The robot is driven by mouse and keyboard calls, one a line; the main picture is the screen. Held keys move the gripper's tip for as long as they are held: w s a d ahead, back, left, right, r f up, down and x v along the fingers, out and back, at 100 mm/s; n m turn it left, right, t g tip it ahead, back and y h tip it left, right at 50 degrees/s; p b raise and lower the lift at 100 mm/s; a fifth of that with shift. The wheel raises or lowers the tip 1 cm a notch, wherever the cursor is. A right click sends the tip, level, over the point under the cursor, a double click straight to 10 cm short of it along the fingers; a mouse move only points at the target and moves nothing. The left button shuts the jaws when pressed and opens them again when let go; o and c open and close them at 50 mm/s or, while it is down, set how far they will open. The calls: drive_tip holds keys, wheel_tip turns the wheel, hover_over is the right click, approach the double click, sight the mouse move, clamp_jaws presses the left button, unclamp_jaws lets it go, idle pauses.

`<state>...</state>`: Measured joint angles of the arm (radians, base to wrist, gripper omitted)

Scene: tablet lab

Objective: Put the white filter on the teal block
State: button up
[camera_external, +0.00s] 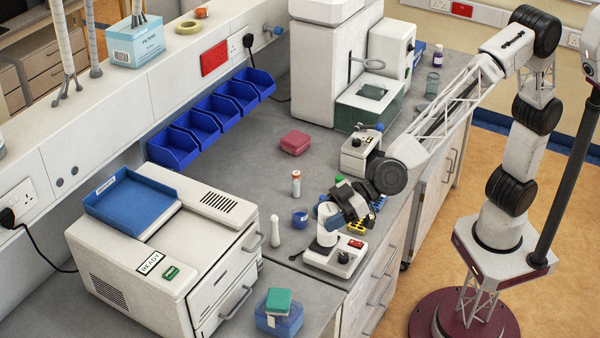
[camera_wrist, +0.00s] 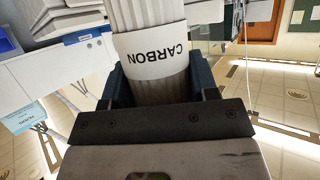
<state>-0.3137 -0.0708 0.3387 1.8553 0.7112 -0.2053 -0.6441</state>
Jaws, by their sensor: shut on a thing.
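The white filter (camera_wrist: 150,55) is a ribbed cylinder with a band reading "CARBON", upside down in the wrist view. My gripper (camera_wrist: 160,88) is shut on it, with a dark blue finger at each side. In the external view my gripper (camera_external: 343,208) is over the bench near its front edge, by a small white instrument (camera_external: 336,258). The filter is hard to tell from that instrument there. A teal block (camera_external: 278,301) lies on a translucent blue box at the bottom, left of and nearer the camera than my gripper, apart from it.
A large white machine (camera_external: 210,278) with a blue tray (camera_external: 132,206) stands left.

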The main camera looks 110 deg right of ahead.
sight(329, 236)
drive_tip(key=shift+s+a, duration=0.15)
drive_tip(key=shift+a, duration=0.85)
drive_tip(key=shift+f, duration=2.5)
drive_tip(key=w+a, duration=0.2)
drive_tip(key=w, duration=0.5)
drive_tip(key=w+a+f, duration=0.1)
drive_tip(key=w+a, duration=0.1)
drive_tip(key=w, duration=0.5)
drive_tip(key=shift+w+a+f, duration=0.2)
drive_tip(key=shift+w+a, duration=0.05)
drive_tip(key=shift+w, duration=0.1)
drive_tip(key=shift+w+a+f, duration=0.1)
drive_tip(key=shift+w+f, duration=0.05)
drive_tip(key=shift+f, duration=0.75)
drive_tip(key=shift+w+a+f, duration=0.1)
drive_tip(key=shift+w+f, duration=0.05)
drive_tip(key=shift+f, duration=0.75)
drive_tip(key=shift+f, duration=0.1)
